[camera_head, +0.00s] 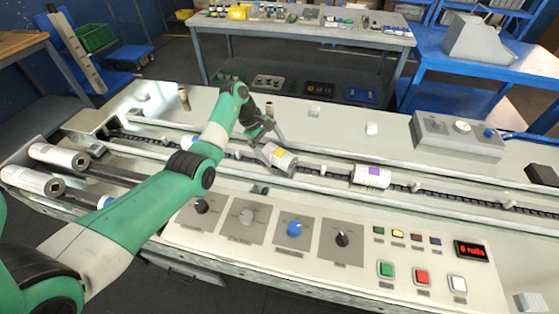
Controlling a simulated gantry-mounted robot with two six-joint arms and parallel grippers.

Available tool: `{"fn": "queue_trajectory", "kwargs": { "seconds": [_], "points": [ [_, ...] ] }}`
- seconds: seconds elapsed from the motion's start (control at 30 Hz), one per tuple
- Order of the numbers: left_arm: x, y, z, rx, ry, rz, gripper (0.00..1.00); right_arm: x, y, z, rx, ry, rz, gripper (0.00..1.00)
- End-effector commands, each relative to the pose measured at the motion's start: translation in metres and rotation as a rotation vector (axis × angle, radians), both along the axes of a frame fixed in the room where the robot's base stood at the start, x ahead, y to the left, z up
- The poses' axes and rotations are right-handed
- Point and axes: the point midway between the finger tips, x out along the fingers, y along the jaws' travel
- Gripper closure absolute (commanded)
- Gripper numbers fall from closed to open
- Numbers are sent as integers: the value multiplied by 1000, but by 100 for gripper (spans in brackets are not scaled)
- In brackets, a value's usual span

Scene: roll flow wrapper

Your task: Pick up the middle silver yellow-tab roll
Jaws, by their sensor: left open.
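A silver roll with a yellow tab (281,158) lies tilted on the conveyor track near the middle of the machine. My left arm reaches in from the left. Its dark gripper (267,138) is just above and behind this roll, with its fingers open. I cannot tell whether a finger touches the roll. A second silver roll with a purple tab (371,177) lies on the track further right. My right gripper is out of view.
Two larger silver cylinders (60,156) lie at the left end of the machine. A control panel (178,232) with knobs and coloured buttons runs along the front. A grey control box (455,136) stands at the back right. Small pegs line the track.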

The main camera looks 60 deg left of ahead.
Motion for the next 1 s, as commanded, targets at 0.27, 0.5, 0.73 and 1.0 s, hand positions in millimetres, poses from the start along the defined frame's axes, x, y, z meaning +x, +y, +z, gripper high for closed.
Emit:
{"fn": "queue_trajectory", "kwargs": {
  "seconds": [0.27, 0.5, 0.73, 1.0],
  "points": [
    [8, -5, -19, 0, 0, -1, 0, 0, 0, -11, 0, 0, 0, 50],
    [8, -5, -20, 0, 0, 0, 0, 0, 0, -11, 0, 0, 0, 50],
    [8, -5, -22, 0, 0, 0, 11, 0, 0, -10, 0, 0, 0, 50],
    [8, -5, -22, 0, 1, 0, 59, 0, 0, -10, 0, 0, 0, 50]
  ]
}}
